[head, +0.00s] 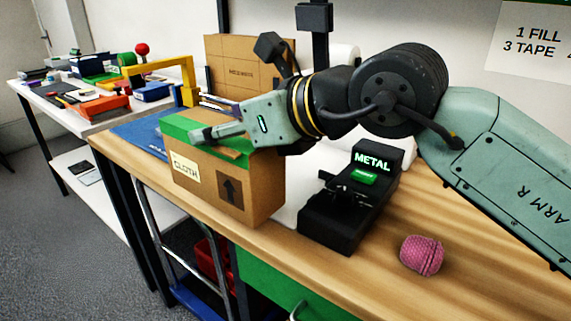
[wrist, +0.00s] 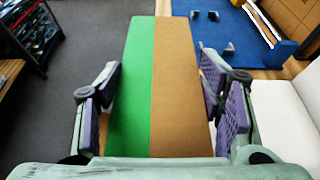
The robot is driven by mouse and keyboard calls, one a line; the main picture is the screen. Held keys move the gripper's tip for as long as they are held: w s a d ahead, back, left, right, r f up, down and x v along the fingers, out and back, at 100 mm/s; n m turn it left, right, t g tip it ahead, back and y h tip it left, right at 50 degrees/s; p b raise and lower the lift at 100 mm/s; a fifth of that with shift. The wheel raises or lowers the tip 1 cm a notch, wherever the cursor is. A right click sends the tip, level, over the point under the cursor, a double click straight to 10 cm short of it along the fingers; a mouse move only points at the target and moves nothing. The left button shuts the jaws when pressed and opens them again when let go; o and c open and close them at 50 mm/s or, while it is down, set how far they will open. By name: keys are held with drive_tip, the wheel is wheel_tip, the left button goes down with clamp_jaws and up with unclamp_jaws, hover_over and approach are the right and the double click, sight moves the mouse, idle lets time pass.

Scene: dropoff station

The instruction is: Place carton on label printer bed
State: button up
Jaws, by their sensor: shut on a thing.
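The carton (head: 228,180) is a brown box with a strip of green tape along its top, a "CLOTH" label and an up arrow. My gripper (head: 217,132) is over its top, in the middle of the head view. In the wrist view the purple-padded fingers are on either side of the carton (wrist: 172,95), shut on it. I cannot tell whether its underside touches the bench. A black device (head: 345,215) with a lit "METAL" display and a small green piece stands right of the carton. It looks like the label printer, its bed facing the front.
The wooden workbench (head: 470,285) has a pink ball-like object (head: 422,256) near its front edge. A blue mat (head: 143,133) lies left of the carton. A white side table (head: 75,115) holds several items.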

drive_tip(key=w+d+f+p, duration=0.2)
drive_tip(key=w+d, duration=0.2)
drive_tip(key=w, duration=0.2)
drive_tip(key=w+d+f+p, duration=0.3)
drive_tip(key=w+d, duration=0.1)
drive_tip(key=w, duration=0.3)
drive_tip(key=shift+d, duration=0.2)
drive_tip(key=shift+f+b, duration=0.25)
drive_tip(key=shift+b, duration=0.1)
drive_tip(key=o, duration=1.6)
drive_tip(key=shift+r, duration=0.1)
